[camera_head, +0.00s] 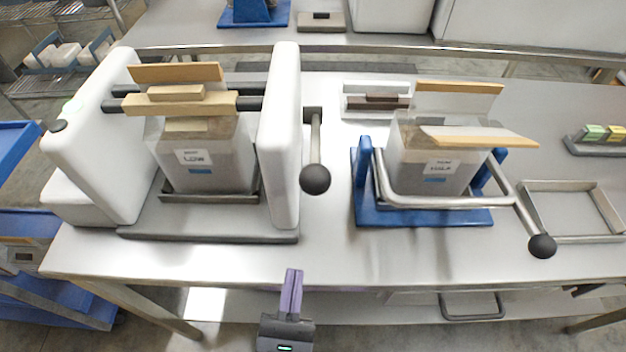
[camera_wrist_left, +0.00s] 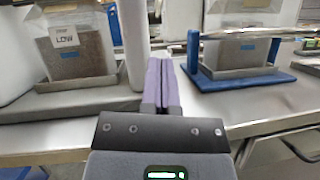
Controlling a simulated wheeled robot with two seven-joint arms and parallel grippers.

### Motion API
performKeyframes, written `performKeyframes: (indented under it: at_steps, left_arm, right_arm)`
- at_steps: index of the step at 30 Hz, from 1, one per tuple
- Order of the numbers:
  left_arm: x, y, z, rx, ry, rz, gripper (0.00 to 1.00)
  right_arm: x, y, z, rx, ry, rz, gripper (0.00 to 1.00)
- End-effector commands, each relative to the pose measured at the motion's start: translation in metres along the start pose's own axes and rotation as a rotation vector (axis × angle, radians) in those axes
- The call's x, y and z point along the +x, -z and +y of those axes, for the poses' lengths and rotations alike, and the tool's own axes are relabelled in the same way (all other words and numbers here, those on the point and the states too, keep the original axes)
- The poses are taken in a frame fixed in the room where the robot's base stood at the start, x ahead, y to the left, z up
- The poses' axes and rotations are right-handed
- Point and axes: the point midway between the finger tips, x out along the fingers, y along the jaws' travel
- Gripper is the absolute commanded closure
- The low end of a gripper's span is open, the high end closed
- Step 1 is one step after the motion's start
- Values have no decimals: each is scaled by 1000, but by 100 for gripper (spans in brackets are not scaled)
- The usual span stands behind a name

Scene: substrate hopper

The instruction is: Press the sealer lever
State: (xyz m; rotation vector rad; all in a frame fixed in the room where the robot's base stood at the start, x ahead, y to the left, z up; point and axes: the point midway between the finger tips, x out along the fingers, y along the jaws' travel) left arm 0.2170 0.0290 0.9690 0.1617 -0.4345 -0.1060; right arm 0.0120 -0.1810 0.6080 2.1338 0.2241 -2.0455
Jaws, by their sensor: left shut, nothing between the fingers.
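The sealer (camera_head: 281,140) is a white two-sided machine at the left of the steel table. Its lever (camera_head: 316,150) is on the right side and hangs down to a black ball knob (camera_head: 315,179). A clear bag labelled LOW (camera_head: 205,165) stands between the sealer's sides, with wooden strips (camera_head: 180,103) at its top. My left gripper (camera_head: 294,272) is shut and empty, with purple fingers, in front of the table edge. It is below and apart from the knob. In the left wrist view its fingers (camera_wrist_left: 160,62) point between the sealer and the blue stand. My right gripper is not in view.
A blue stand (camera_head: 368,218) with a bent metal bar (camera_head: 440,203) and another black knob (camera_head: 542,246) holds a second bag (camera_head: 425,160). An empty metal frame (camera_head: 527,210) lies at the right. The tabletop between sealer and stand is clear.

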Motion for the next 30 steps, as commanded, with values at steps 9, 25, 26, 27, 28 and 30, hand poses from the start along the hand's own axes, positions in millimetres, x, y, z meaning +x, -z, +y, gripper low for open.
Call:
performKeyframes:
  at_steps: [9,25,26,27,28,30]
  left_arm:
    - [23,-2,1,4,-2,-5,100]
    - [121,-22,0,4,0,-2,100]
    - [123,-24,0,4,0,-2,100]
    - [126,-26,0,4,0,-2,100]
    - [127,-27,0,5,1,-1,100]
    - [129,-29,0,5,1,-1,100]
  right_arm:
    - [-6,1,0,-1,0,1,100]
    - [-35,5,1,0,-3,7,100]
    - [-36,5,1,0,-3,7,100]
    - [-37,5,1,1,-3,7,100]
    - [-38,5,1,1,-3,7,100]
    - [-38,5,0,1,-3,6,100]
